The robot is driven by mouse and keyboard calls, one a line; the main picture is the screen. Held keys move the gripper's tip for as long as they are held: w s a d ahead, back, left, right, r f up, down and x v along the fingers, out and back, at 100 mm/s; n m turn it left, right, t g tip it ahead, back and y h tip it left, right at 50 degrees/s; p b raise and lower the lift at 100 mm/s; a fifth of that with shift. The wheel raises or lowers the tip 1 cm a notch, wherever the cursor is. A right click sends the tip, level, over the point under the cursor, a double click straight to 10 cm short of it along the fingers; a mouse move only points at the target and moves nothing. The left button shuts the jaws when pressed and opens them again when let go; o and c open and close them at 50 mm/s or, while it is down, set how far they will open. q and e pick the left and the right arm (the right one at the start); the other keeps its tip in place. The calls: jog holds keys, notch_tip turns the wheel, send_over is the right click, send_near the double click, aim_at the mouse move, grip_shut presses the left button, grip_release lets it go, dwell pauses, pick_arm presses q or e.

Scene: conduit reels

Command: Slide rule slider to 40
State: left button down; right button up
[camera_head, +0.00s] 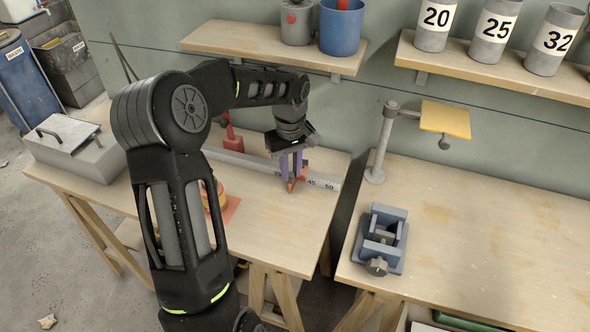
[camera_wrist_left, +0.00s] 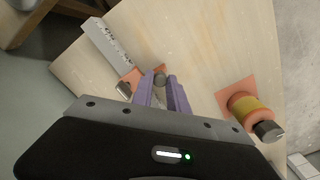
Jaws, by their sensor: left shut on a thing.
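The rule is a grey bar (camera_head: 322,181) lying along the back of the left workbench, with 45 and 50 readable near its right end. Its orange-red slider (camera_head: 300,175) sits on it just left of the 45 mark; the exact reading is hidden by my gripper. My left gripper (camera_head: 291,180) comes down from above with purple fingers, shut on the slider's dark knob. In the left wrist view, the knob (camera_wrist_left: 160,79) is between the fingertips (camera_wrist_left: 161,88), beside the orange slider plate (camera_wrist_left: 133,77) and the rule (camera_wrist_left: 108,45). My right gripper is not in view.
An orange plate with a yellow-orange reel (camera_wrist_left: 250,110) stands nearer the bench front. A red block (camera_head: 232,140) is behind the rule. A grey metal box (camera_head: 75,147) is at the left. A blue vise (camera_head: 384,236) and post (camera_head: 380,145) stand on the right bench, across a gap.

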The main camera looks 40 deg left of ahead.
pick_arm(q)
jog(key=c, duration=1.3)
grip_release()
jog(key=shift+r, duration=0.1)
notch_tip(320, 180, up, 8)
jog(key=shift+f, duration=0.2)
